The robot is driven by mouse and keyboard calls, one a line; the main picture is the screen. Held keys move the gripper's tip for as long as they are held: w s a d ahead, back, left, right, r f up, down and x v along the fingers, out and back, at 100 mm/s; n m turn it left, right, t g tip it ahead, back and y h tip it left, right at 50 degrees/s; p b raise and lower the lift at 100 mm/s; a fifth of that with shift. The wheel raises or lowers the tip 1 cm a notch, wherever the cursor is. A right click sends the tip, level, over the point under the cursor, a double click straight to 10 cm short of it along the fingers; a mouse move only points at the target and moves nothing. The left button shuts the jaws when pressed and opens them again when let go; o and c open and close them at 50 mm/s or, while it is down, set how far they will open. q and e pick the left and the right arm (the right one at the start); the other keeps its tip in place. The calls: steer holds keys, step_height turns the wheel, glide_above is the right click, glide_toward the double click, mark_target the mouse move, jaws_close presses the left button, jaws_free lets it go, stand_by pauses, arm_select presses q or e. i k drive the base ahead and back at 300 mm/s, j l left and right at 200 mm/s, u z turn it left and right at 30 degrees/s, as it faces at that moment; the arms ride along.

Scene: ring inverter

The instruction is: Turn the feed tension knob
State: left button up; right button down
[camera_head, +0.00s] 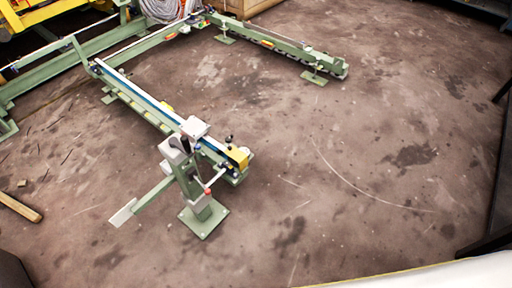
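A green machine frame (148,117) with long rails runs from the upper left toward the middle of the head view. At its near end stands a green post on a square foot plate (203,218). This end carries a small red ball (207,191), a yellow block (237,158) and a small black knob-like part (229,139). I cannot tell which of these small parts is the feed tension knob, or how it is turned. Neither of my grippers shows in this view.
A second green rail (280,45) extends at the top on its own feet. A wooden beam (18,206) lies on the floor at the left. A coiled grey bundle (168,10) is at the top. The brown, stained floor (370,150) is clear in the middle and right.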

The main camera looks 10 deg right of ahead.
mark_target(228, 140)
steer(key=i+l+u, duration=0.25)
steer(key=i+l, duration=0.5)
steer(key=i, duration=0.1)
